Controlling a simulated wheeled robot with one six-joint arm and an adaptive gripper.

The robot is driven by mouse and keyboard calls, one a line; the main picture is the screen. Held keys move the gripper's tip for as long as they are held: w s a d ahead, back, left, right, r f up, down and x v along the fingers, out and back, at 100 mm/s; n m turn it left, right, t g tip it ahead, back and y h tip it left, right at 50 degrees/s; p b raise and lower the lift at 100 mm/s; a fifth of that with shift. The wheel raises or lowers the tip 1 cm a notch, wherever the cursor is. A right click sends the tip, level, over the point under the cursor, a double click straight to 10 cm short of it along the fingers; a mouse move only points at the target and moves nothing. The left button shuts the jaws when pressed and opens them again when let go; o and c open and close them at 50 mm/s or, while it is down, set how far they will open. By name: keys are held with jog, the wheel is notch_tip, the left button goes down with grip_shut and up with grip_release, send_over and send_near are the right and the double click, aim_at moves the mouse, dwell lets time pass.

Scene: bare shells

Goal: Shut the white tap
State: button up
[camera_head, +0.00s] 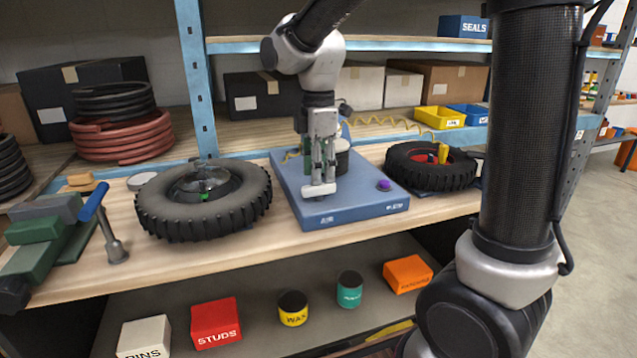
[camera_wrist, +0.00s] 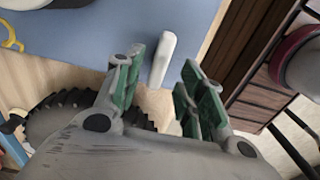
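The white tap's handle (camera_head: 319,190) shows as a short white bar at the front of a blue board (camera_head: 355,211) on the bench. In the wrist view the white bar (camera_wrist: 162,60) lies lengthwise just beyond the gap between my fingertips. My gripper (camera_head: 323,176) points down right over the handle. In the wrist view my gripper (camera_wrist: 163,85) is open, with a green-padded finger on each side and nothing visibly held. I cannot tell whether a finger touches the bar. The tap's body is hidden behind my gripper.
A tyre (camera_head: 165,217) lies left of the board, another tyre (camera_head: 398,174) to its right. A purple knob (camera_head: 384,185) is on the board's right part. A blue-handled tool (camera_head: 93,202) and green vise (camera_head: 38,236) are at far left. Boxes and tins stand on the shelf below.

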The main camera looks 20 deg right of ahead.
aim_at(319, 192)
jog(key=shift+f, duration=1.8)
grip_shut()
